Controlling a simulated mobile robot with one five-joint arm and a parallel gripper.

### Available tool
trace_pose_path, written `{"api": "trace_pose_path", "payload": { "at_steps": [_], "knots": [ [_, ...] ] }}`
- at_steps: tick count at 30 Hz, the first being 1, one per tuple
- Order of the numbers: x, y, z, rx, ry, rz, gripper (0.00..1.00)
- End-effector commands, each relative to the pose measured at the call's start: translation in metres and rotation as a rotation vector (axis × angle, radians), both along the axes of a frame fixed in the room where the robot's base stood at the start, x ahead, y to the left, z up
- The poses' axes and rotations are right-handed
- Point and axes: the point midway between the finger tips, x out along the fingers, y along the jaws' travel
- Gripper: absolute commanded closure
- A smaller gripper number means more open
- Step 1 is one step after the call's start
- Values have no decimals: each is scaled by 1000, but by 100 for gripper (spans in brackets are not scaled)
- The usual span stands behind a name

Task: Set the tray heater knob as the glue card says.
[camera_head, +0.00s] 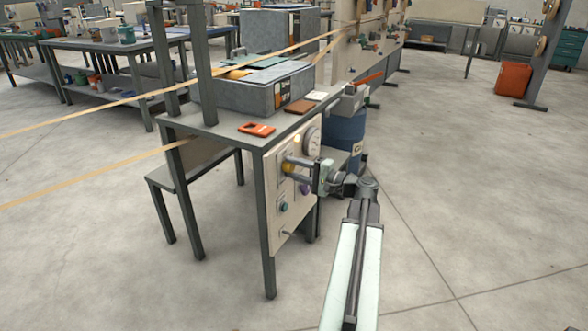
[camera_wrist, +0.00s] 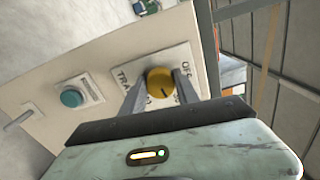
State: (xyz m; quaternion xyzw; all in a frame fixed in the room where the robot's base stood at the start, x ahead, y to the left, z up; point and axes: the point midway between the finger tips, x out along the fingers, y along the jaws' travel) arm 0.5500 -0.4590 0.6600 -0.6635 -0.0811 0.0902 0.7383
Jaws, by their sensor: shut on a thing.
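The tray heater knob is a round yellow knob with a dark pointer line (camera_wrist: 160,82), on a light square plate (camera_wrist: 184,57) lettered "TRA…" and "OFF". In the wrist view my gripper (camera_wrist: 158,90) has a finger on each side of the knob and is shut on it. In the head view my gripper (camera_head: 300,170) reaches the panel from the right, at the yellow knob (camera_head: 287,167). The fingers hide part of the plate's lettering, and the pointer's exact setting is hard to tell. I cannot make out which card is the glue card.
The panel (camera_head: 276,221) hangs on the front of a metal-legged bench. It bears a round gauge (camera_head: 313,141), a teal button (camera_wrist: 71,97) and a lever (camera_wrist: 18,121). An orange card-like piece (camera_head: 257,129) lies on the bench top. Open floor lies to the right.

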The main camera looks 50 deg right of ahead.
Motion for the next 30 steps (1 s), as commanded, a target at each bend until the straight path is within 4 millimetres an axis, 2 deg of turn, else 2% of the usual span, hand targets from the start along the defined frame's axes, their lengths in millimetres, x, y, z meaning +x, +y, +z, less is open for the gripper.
{"api": "trace_pose_path", "payload": {
  "at_steps": [21, 30],
  "knots": [
    [0, -1, 2, 651, 164, -2, 100],
    [0, -2, 2, 865, 217, -2, 100]
  ]
}}
